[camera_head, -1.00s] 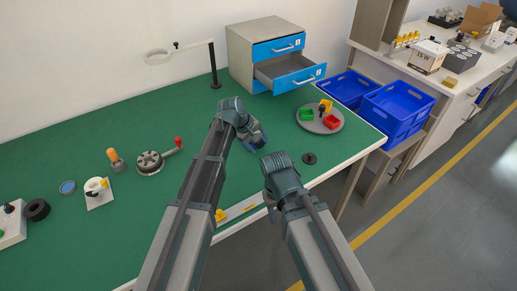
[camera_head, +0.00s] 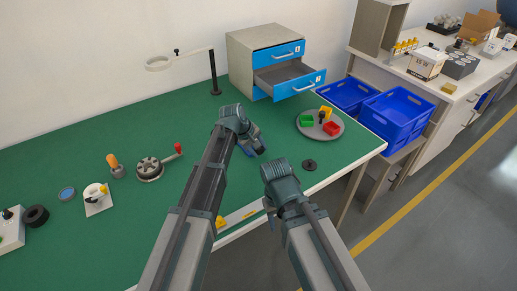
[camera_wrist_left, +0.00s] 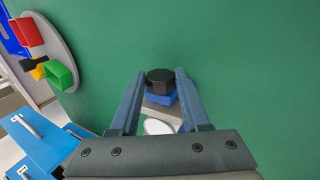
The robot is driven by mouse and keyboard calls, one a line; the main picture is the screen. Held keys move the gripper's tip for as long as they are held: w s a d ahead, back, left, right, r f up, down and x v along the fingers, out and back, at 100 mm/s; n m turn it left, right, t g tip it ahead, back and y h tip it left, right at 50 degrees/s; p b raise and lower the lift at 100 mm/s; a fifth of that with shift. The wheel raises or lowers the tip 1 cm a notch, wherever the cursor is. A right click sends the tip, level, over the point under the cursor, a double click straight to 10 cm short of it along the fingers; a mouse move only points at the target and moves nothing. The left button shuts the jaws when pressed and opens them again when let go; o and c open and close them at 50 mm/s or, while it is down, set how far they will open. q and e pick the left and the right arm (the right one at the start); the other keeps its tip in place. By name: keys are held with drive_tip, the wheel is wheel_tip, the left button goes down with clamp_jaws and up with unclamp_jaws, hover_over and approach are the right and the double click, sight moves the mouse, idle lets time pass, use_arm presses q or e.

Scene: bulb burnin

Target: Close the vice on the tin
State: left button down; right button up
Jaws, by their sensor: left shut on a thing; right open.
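My left gripper (camera_head: 254,148) is low over the green bench, left of the round grey tray. In the left wrist view its two fingers (camera_wrist_left: 161,78) are shut on a black many-sided knob (camera_wrist_left: 160,75). A blue part (camera_wrist_left: 161,97) sits directly under the knob, with a grey block (camera_wrist_left: 155,111) and a white oval surface (camera_wrist_left: 158,127) beside it; these look like the vice and perhaps the tin. The fingers and palm hide much of them, so I cannot tell whether jaw and tin touch. My right gripper (camera_head: 272,220) is open and hangs at the bench's front edge.
The grey tray (camera_head: 339,119) holds red, green and yellow pieces. Behind stands a drawer cabinet (camera_head: 242,66) with an open blue drawer. A round fixture with a red-tipped handle (camera_head: 150,169) stands left; bench between is clear.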

use_arm(q)
drive_tip(key=shift+w+d+r+g+y+p, duration=0.2)
drive_tip(key=shift+g+y+p, duration=0.3)
drive_tip(key=shift+y+p, duration=0.2)
drive_tip(key=shift+g+y, duration=0.4)
drive_tip(key=shift+y, duration=0.2)
drive_tip(key=shift+w+d+f+g+y+p, duration=0.15)
drive_tip(key=shift+g+y+p, duration=0.3)
drive_tip(key=shift+y, duration=0.35)
drive_tip(key=shift+d+g+y, duration=0.1)
drive_tip(key=shift+g+y, duration=0.45)
drive_tip(key=shift+y, duration=0.05)
drive_tip(key=shift+c, duration=1.9)
unclamp_jaws()
